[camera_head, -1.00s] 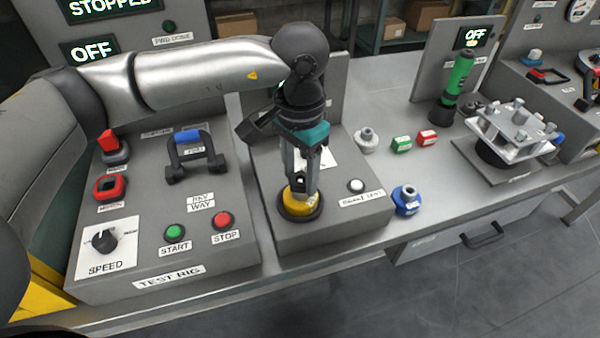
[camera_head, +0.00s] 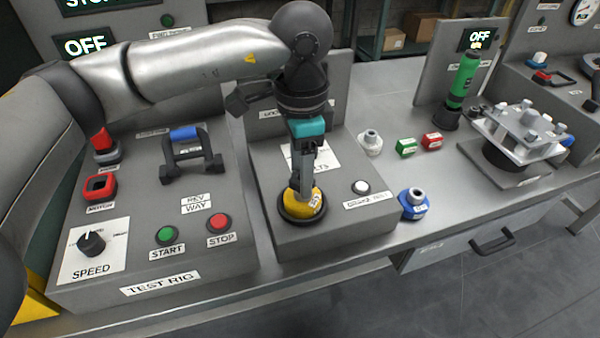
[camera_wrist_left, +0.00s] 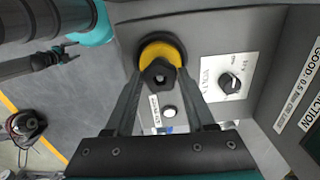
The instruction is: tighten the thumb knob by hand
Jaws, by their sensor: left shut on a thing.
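A yellow round knob (camera_head: 318,202) with a white label sits in a black ring on top of a grey box near its front left corner. In the left wrist view the yellow knob (camera_wrist_left: 152,51) shows a dark hexagonal top. My left gripper (camera_head: 303,190) points down onto the knob from above and is shut on it. In the left wrist view the fingers (camera_wrist_left: 160,75) lie on either side of the dark top; their exact contact is hard to see. My right gripper is not in view.
The grey box (camera_head: 325,232) also carries a white button (camera_head: 361,187) and a black dial (camera_wrist_left: 229,84). The test rig panel (camera_head: 130,268) stands close on the left. A blue fitting (camera_head: 413,205), a grey fitting (camera_head: 370,141), a green block (camera_head: 406,147) and a red block (camera_head: 432,141) stand to the right.

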